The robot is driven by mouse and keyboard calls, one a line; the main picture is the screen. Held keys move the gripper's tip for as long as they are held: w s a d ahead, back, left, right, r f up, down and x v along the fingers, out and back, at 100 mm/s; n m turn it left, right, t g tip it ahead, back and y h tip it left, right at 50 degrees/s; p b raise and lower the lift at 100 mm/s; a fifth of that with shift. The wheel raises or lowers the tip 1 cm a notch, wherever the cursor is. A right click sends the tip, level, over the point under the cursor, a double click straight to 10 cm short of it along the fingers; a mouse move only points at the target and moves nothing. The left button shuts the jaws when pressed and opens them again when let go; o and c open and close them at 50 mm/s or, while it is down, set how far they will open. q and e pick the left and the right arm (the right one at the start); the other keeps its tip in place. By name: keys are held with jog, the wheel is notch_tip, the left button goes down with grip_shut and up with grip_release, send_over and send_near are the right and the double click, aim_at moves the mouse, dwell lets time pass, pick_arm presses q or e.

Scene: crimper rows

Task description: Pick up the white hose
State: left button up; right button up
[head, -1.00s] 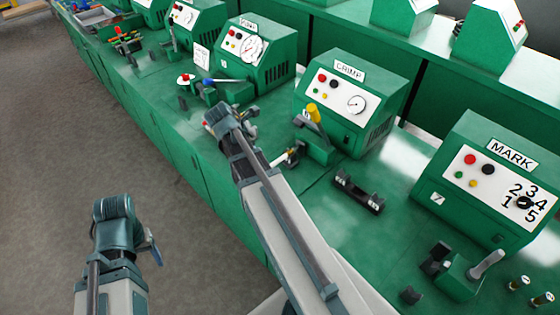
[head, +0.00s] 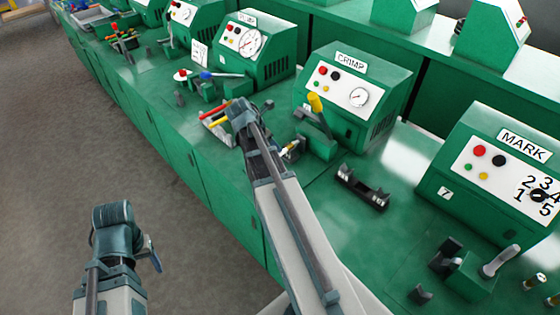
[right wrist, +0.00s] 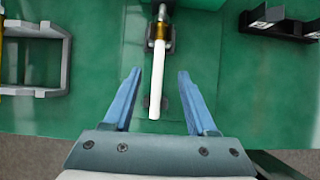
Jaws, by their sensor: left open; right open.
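The white hose (right wrist: 156,85) shows in the right wrist view, with a brass fitting (right wrist: 160,32) at its far end, in a dark holder on the green bench. Its near end points toward my right gripper (right wrist: 157,72). That gripper is open, with one blue finger on each side of the hose in the picture and a visible gap on both sides. Whether the fingers are level with the hose I cannot tell. In the head view the right wrist hides much of this spot, beside the CRIMP machine (head: 352,95). My left gripper (head: 153,252) is open and empty over the floor.
A tray with red and yellow pieces (head: 216,122) lies left of my right wrist. A black cradle (head: 361,188) sits on the bench right of the crimp station. The MARK machine (head: 490,165) stands further right. A grey frame (right wrist: 32,60) is at the left in the wrist view.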

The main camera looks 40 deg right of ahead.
jog(key=shift+x, duration=0.75)
pick_arm(q)
jog(key=shift+f, duration=0.65)
jog(key=shift+b, duration=0.3)
pick_arm(e)
jog(key=shift+f, duration=0.1)
jog(key=b+x, duration=0.4)
jog(key=shift+w+a+f, duration=0.1)
jog(key=shift+a+f, duration=0.05)
jog(key=shift+f, duration=0.25)
jog(key=shift+f+b, duration=0.2)
jog(key=shift+b, duration=0.15)
pick_arm(q)
notch_tip(320, 180, down, 5)
jog(key=shift+r, duration=0.15)
pick_arm(e)
jog(key=shift+d+r, duration=0.1)
jog(key=shift+d, duration=0.15)
pick_arm(q)
jog(key=shift+f, duration=0.25)
pick_arm(e)
jog(key=shift+f, duration=0.25)
jog(key=shift+c, duration=0.3)
grip_shut()
